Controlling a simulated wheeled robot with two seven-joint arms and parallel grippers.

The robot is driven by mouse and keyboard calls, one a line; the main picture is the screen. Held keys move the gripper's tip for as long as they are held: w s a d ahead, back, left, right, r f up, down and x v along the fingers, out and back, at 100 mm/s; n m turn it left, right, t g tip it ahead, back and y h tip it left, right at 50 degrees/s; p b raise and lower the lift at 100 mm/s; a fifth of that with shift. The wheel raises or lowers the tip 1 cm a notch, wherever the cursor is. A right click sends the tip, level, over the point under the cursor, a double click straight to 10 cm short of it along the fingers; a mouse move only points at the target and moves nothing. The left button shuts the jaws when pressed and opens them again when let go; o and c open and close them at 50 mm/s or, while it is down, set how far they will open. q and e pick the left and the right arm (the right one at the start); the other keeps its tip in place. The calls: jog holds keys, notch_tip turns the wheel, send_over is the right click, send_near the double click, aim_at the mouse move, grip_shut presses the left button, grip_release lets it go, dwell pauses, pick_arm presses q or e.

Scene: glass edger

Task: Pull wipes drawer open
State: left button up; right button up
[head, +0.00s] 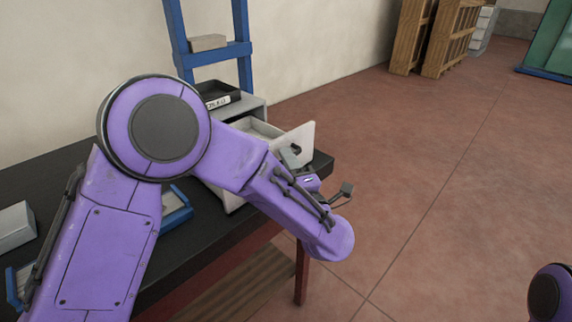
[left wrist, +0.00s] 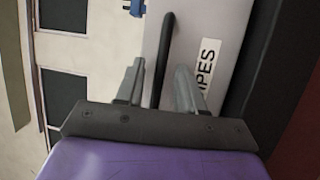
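The wipes drawer (head: 303,142) is a pale drawer in a small grey cabinet (head: 252,106) on the dark table. In the head view it stands pulled out, with part of its inside showing. In the left wrist view its front (left wrist: 225,25) has a label reading "WIPES" in part and a black bar handle (left wrist: 166,45). My left gripper (left wrist: 160,66) is at the drawer front, its fingers apart on either side of the handle, with gaps showing. In the head view my left arm hides most of this gripper. My right gripper is out of view.
The dark table (head: 230,235) carries a black tray (head: 219,94) on the cabinet, a blue bin (head: 176,208) and a grey box (head: 15,226). A blue rack (head: 213,55) stands behind. Wooden pallets (head: 430,40) lean far back. The floor to the right is clear.

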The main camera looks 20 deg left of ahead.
pick_arm(q)
jog(key=b+v, duration=0.2)
jog(key=v, duration=0.8)
jog(key=shift+s+d, duration=0.15)
jog(key=shift+d, duration=0.1)
